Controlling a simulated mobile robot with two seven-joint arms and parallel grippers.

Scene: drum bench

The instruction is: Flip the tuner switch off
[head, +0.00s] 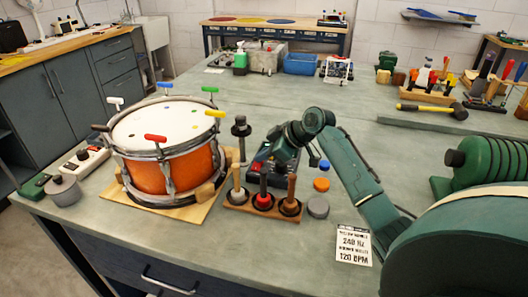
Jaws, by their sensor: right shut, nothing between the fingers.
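A dark box with red and blue parts on its top (262,166) lies on the bench behind the wooden stand, and may be the tuner. My right arm reaches in from the right, and my right gripper (284,152) points down over this box. The gripper is shut and empty. It hides part of the box, so I cannot make out a switch or its position, nor tell whether the fingertips touch the box. My left gripper is out of view.
An orange drum (170,160) with coloured keys stands on a wooden board at left. A wooden stand (262,208) holds several upright tools in front of the box. Small round caps (318,207) lie right of it. A white card (353,246) lies near the front edge.

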